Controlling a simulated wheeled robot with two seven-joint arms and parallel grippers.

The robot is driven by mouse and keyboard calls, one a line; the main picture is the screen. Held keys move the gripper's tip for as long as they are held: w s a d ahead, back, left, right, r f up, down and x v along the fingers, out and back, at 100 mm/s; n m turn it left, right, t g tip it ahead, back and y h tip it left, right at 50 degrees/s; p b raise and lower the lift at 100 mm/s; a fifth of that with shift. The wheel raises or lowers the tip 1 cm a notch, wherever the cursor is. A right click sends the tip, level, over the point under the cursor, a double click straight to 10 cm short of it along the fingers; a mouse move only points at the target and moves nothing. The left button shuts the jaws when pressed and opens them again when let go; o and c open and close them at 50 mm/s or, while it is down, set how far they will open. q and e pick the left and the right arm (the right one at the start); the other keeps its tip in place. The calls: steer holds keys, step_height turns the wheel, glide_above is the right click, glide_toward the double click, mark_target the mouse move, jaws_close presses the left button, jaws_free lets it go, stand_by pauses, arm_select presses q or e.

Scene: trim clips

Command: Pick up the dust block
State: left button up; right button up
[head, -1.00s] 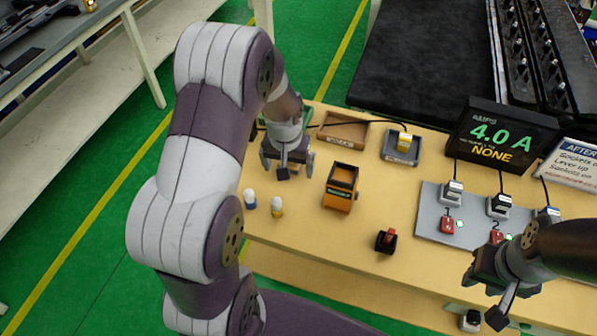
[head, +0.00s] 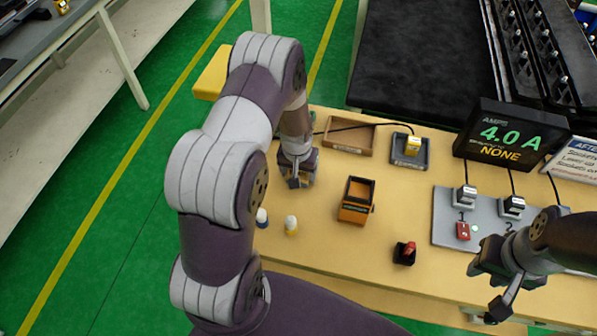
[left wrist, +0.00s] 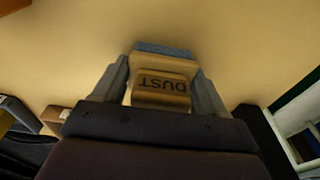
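The dust block (left wrist: 163,88) is a tan block marked DUST with a blue-grey layer at its far side. In the left wrist view it sits between the two fingers of my left gripper (left wrist: 162,82). The fingers are very close to its sides; whether they press on it I cannot tell. In the head view my left gripper (head: 298,178) is low over the table's left part, and the block cannot be made out there. My right gripper (head: 488,288) is open and empty near the table's front right.
On the table (head: 330,245) are two small bottles, the nearer-right one yellow-white (head: 291,225), an orange bin (head: 357,200), a black holder with a red piece (head: 405,252), a wooden tray (head: 347,138), a grey tray (head: 409,150), a socket board (head: 445,215) and an amps display (head: 512,135).

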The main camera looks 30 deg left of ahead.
arm_select(q)
steer(key=shift+r, duration=0.6)
step_height(320, 180, up, 3)
steer(key=shift+f+b, duration=0.1)
steer(key=shift+b, duration=0.5)
steer(key=w+d+r+b, duration=0.2)
steer(key=w+d+r, duration=0.4)
steer(key=w, duration=0.4)
steer(key=shift+d+r+b, duration=0.15)
steer(key=shift+r+b, duration=0.25)
steer(key=shift+r, duration=0.15)
